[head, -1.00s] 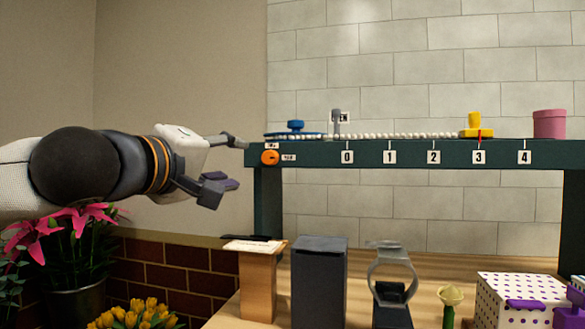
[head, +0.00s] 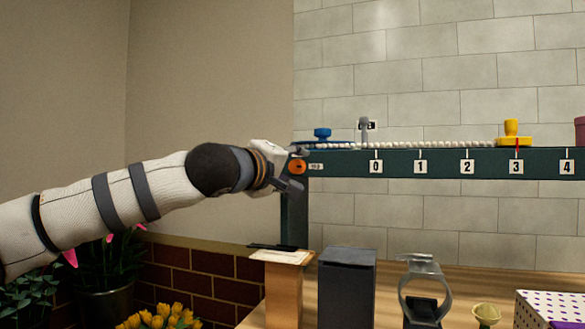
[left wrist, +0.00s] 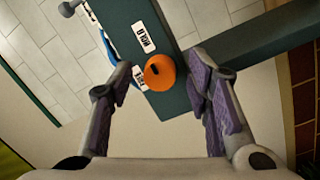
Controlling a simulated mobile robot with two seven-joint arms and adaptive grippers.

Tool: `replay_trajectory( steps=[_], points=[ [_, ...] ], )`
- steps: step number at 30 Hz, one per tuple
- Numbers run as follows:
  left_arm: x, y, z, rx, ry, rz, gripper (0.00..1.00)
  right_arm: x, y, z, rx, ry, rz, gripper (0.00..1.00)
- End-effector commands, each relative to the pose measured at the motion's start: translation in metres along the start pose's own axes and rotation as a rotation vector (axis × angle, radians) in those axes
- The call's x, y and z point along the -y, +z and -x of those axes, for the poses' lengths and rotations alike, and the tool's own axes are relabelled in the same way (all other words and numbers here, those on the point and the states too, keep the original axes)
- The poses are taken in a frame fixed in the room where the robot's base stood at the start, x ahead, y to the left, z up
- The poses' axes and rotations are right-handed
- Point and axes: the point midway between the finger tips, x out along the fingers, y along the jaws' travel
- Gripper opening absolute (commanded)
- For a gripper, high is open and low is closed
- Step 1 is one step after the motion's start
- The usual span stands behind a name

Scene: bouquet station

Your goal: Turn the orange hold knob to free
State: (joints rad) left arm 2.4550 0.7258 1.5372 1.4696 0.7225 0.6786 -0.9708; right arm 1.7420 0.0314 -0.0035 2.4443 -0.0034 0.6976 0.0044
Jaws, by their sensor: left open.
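The round orange hold knob (head: 297,166) is on the front left end of the dark green rail (head: 400,163). The knob also shows in the left wrist view (left wrist: 160,73), with a dark mark on its face. The HOLD label (left wrist: 145,37) is readable beside it. A second label (left wrist: 138,79) is partly covered. My left gripper (head: 288,169) is open at the rail's end. In the left wrist view its purple-padded fingers stand on either side of the knob, with gaps; the right finger is close to the rail's edge. My right gripper is out of view.
On the rail stand a blue knob (head: 322,134), a grey post (head: 364,130), a bead string (head: 430,144) and a yellow slider (head: 511,132) near 3. Below are a wooden stand (head: 284,290), a dark box (head: 346,290) and a grey ring holder (head: 422,285).

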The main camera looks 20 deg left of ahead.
Motion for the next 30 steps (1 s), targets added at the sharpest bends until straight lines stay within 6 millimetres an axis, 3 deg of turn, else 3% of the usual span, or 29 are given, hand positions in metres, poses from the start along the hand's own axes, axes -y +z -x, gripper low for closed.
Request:
replay_trajectory(
  steps=[1,7,20,30],
  points=[
    [0.0,-0.0001,0.0001,0.0,0.0,0.0,0.45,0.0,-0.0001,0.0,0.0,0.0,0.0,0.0],
    [0.0,-0.0001,0.0003,0.0,0.0,0.0,0.0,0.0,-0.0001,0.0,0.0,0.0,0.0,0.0],
    [0.0003,0.0,0.0005,-0.004,0.008,0.068,0.0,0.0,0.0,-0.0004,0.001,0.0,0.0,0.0],
    [0.0011,0.0013,0.0002,-0.02,0.041,0.337,0.0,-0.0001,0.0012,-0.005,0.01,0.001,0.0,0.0]
  ],
)
